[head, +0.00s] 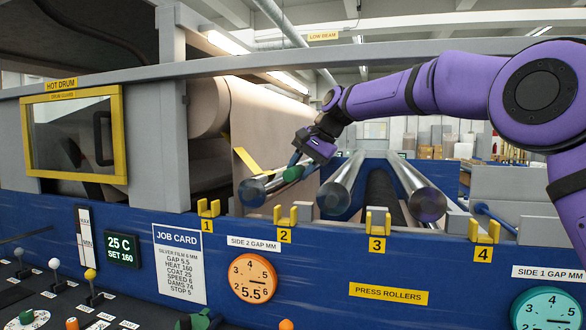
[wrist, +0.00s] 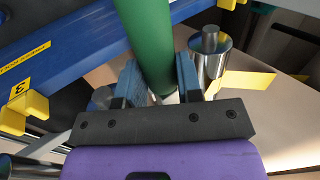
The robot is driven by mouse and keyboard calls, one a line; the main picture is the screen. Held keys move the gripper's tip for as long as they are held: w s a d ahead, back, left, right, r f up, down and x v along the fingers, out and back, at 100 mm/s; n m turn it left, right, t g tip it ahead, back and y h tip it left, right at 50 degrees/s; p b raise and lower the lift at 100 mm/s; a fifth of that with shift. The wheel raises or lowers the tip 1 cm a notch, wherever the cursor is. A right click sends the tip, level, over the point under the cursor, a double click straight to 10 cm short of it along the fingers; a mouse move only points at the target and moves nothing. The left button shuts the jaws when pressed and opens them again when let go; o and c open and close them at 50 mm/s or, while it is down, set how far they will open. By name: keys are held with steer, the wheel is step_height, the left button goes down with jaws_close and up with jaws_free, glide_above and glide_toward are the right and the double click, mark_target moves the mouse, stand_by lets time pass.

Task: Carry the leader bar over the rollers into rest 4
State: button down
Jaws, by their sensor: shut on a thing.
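The leader bar shows as a green cylinder (wrist: 150,45) between my two blue fingers in the wrist view. In the head view its green end (head: 293,173) shows just below my gripper (head: 300,162), which is shut on it. The bar is held in the air, above and behind rest 2 (head: 285,215); its far part is hidden. Two long metal rollers (head: 345,185) (head: 424,195) lie to the right of my gripper. Rest 4 (head: 484,232) is a yellow cradle at the right of the blue front rail, and it looks empty.
Rest 1 (head: 208,208) and rest 3 (head: 377,222) stand on the same rail. A metal roller end (head: 251,192) is left of my gripper. A tan sheet (head: 265,120) hangs behind it. A grey beam (head: 240,65) crosses above; a sign reads LOW BEAM (head: 323,36).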

glide_above(496, 233)
steer(key=s+a, duration=0.2)
steer(key=s, duration=0.1)
steer(key=shift+f, duration=6.5)
